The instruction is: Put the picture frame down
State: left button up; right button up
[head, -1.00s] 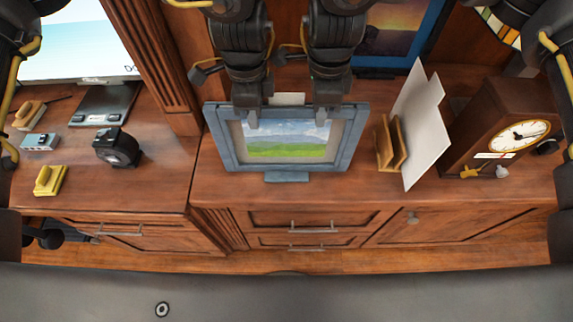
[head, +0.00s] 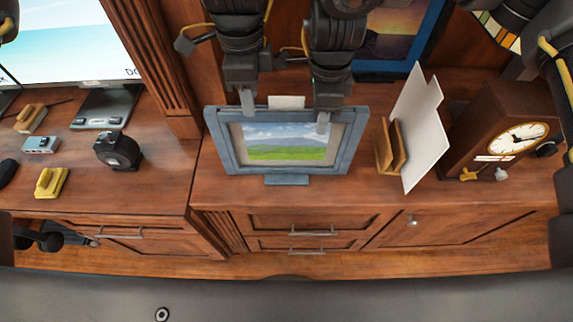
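The picture frame (head: 223,143), blue-grey with a green landscape picture, stands upright on the wooden cabinet top, its foot (head: 287,180) resting on the surface. My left gripper (head: 246,101) is at the frame's top edge, left of centre, with one finger showing. My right gripper (head: 322,122) is at the top edge on the right, with one finger reaching down in front of the picture. The other fingers are hidden, so I cannot tell how wide either gripper is or whether it touches the frame.
A wooden holder with white sheets (head: 420,125) and a wooden clock (head: 500,130) stand to the right. A black tape dispenser (head: 117,149), stapler (head: 40,144) and yellow item (head: 51,183) lie on the left desk. The cabinet top in front of the frame is clear.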

pick_arm(q)
jog(key=shift+r, duration=0.7)
pick_arm(e)
notch_tip(320, 180, up, 8)
jog(key=shift+s+a, duration=0.15)
jog(key=shift+a, duration=0.05)
pick_arm(q)
jog(key=shift+w, duration=0.1)
pick_arm(e)
jog(key=shift+f, duration=0.1)
